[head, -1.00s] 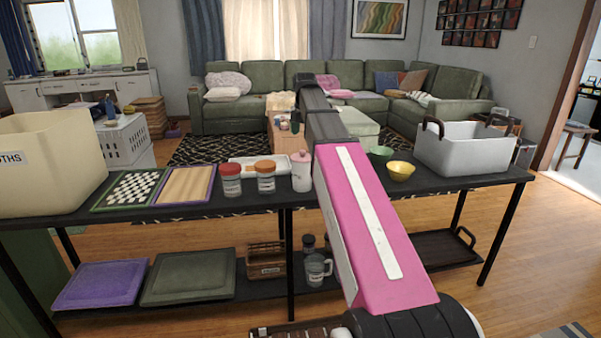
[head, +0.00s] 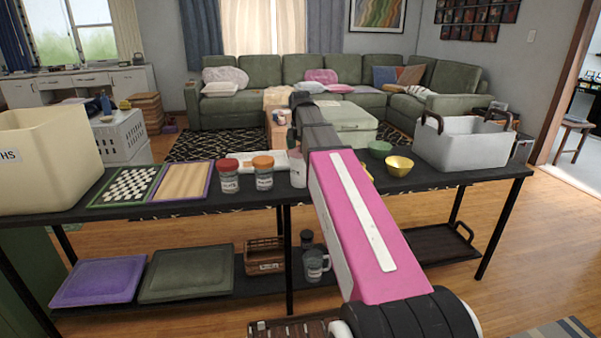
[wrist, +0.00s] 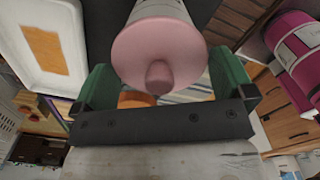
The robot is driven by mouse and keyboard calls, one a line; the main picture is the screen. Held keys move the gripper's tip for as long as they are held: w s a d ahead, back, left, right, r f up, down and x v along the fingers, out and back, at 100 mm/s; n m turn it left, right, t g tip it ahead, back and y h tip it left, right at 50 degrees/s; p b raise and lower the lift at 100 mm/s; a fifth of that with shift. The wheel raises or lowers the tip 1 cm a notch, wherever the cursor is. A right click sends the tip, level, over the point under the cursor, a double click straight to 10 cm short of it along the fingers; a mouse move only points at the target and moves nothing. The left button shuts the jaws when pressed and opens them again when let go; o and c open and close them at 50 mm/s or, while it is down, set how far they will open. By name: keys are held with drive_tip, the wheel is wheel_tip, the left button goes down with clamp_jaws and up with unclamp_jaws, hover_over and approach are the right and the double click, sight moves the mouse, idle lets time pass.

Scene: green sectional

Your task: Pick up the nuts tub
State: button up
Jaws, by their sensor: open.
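Two clear jars stand side by side on the black table (head: 450,180), one with a red lid (head: 228,175) and one with an orange lid (head: 263,173). Their labels are too small to read surely, so I cannot tell which is the nuts tub. A white-and-pink canister (head: 298,171) stands right of them, partly hidden by my arm. In the wrist view its pink knobbed lid (wrist: 160,50) appears between the green fingers of my open gripper (wrist: 164,72). An orange lid (wrist: 137,99) shows partly behind the gripper's dark bar. The head view hides my gripper behind the arm.
A white tray (head: 245,166) lies behind the jars. A checkered board (head: 128,186) and a wooden board (head: 183,182) lie left. A yellow bowl (head: 399,166), a green bowl (head: 380,149) and a grey bin (head: 463,147) stand right. A cream bin (head: 45,160) stands far left.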

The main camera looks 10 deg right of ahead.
wheel_tip(320, 180, down, 2)
drive_tip(key=c, duration=1.1)
drive_tip(key=shift+r, duration=0.1)
wheel_tip(320, 180, up, 9)
drive_tip(key=shift+r, duration=0.2)
drive_tip(key=shift+r+n, duration=0.25)
drive_tip(key=shift+n, duration=0.65)
drive_tip(key=n, duration=0.4)
